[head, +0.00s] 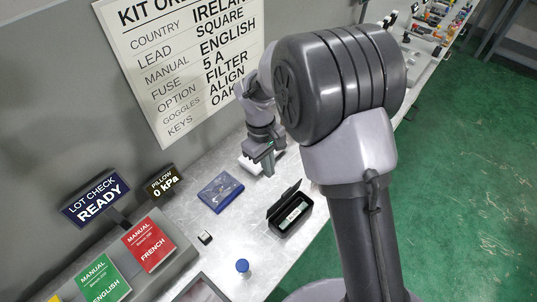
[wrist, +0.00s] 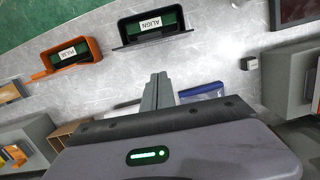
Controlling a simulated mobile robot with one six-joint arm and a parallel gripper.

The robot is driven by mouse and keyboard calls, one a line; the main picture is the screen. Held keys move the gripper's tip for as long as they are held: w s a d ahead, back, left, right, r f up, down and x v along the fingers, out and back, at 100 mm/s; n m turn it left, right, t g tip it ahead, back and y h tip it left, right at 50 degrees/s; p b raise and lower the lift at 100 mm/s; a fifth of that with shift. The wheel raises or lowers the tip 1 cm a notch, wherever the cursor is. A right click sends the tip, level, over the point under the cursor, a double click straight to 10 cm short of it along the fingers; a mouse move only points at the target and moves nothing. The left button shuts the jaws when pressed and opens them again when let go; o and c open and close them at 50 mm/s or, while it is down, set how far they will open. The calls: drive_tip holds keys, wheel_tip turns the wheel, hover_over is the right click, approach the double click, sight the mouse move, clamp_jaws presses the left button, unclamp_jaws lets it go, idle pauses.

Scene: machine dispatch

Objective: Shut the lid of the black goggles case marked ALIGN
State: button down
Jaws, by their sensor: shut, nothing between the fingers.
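The black goggles case (head: 290,212) lies on the pale worktop with its lid up along the far-left side. Its inside shows a pale label. In the wrist view the black case (wrist: 129,40) is at the top, and the label inside its green interior reads ALIGN. My gripper (head: 266,168) is above the worktop, beyond the case and apart from it. In the wrist view my gripper's fingers (wrist: 159,80) are together and empty, pointing toward the case with bare worktop between.
An orange case (wrist: 89,46) stands open left of the black case in the wrist view. A blue flat box (head: 220,191) lies left of the gripper. A small dark-and-white block (head: 205,237) and a blue-capped item (head: 242,267) stand nearer. Green and red manuals rest on a grey stand (head: 186,247).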

drive_tip(key=s+d+f, duration=0.3)
drive_tip(key=shift+d+b, duration=0.15)
drive_tip(key=shift+b, duration=0.25)
